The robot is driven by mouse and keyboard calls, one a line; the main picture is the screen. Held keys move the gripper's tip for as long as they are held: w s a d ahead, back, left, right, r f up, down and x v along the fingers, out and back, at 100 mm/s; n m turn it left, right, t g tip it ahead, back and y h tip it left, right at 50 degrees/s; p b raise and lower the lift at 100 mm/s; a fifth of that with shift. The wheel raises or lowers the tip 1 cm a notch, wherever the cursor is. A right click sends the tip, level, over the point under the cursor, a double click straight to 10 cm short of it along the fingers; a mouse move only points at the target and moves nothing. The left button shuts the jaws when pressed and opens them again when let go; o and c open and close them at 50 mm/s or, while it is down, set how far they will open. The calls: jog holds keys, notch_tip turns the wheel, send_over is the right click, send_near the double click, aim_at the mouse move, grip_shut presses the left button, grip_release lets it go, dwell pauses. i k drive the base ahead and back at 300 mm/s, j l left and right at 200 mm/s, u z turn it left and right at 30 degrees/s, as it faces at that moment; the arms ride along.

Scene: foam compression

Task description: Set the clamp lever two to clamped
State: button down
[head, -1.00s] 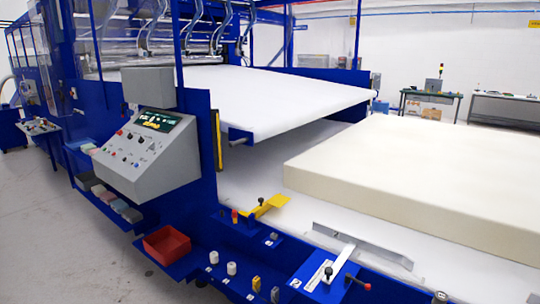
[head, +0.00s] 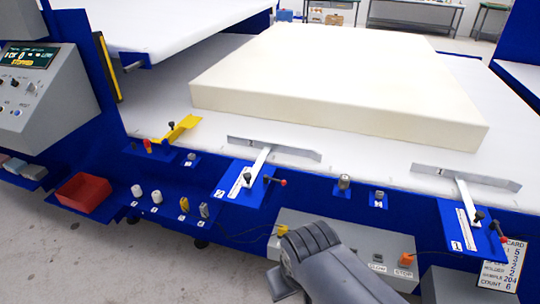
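Two clamp levers stand along the blue front rail. The left clamp lever (head: 276,181) has a black rod with a red tip, beside a white labelled plate and a pale arm reaching to a metal bar (head: 275,149). The right clamp lever (head: 497,231) is alike, its red tip pointing down to the right, with its own metal bar (head: 466,176).
A cream foam block (head: 320,85) lies on the white table. A grey button box (head: 350,243) sits partly behind my arm. A red bin (head: 84,192), a yellow stop (head: 176,129) and a grey console (head: 40,95) are at left. A written card (head: 505,270) hangs at lower right.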

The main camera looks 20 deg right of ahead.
aim_at(266, 178)
jog(key=i+l, duration=0.1)
jog(key=i, duration=0.5)
jog(key=i+l+z, duration=0.1)
jog(key=i, duration=0.55)
